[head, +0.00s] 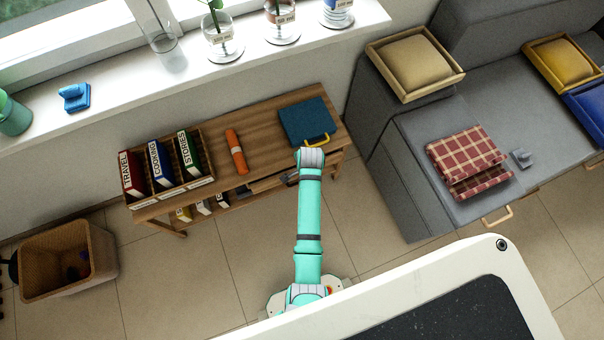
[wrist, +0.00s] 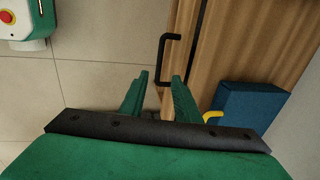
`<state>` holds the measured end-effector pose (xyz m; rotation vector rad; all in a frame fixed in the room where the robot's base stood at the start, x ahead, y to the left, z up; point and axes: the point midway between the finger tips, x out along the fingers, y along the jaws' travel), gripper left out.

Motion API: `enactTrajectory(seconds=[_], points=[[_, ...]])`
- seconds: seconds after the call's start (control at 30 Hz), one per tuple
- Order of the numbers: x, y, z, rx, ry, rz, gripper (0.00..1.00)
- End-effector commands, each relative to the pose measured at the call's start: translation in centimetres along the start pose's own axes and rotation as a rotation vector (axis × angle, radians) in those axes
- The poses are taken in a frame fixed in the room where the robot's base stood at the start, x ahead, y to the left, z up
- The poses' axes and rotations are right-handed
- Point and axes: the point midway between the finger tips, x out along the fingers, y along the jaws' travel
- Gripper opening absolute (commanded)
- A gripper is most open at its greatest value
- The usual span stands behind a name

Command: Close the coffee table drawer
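The coffee table (head: 262,148) is a low wooden table against the wall under the window. In the wrist view, a black bar handle (wrist: 165,57) stands out from the wooden drawer front (wrist: 186,30), along the table's edge. How far the drawer is out is hard to tell; in the head view its front area is partly behind my arm. My gripper (wrist: 160,80) has two green fingers spread apart with nothing between them, near one end of the handle. In the head view my arm's end (head: 312,157) is over the table's front right edge and hides the fingers.
On the table are a blue case (head: 306,121) with a yellow handle, an orange bottle (head: 236,152) and a wooden book box (head: 196,178). A wicker basket (head: 66,262) stands left on the floor. A grey sofa (head: 425,210) stands right. Tiled floor (head: 190,270) in front is clear.

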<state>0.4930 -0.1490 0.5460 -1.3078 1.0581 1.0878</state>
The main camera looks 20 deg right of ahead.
Motion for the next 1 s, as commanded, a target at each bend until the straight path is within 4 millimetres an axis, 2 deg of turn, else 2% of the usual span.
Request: enactTrajectory(seconds=[0.17,0.6,0.8,1.0], points=[[1.4,0.1,-0.1,0.004,-0.002,0.006,0.29],[8.6,0.1,-0.1,0.001,-0.001,0.004,0.29],[10.3,0.1,0.0,0.001,-0.001,0.003,0.29],[10.7,0.0,0.0,0.001,0.0,0.001,0.29]])
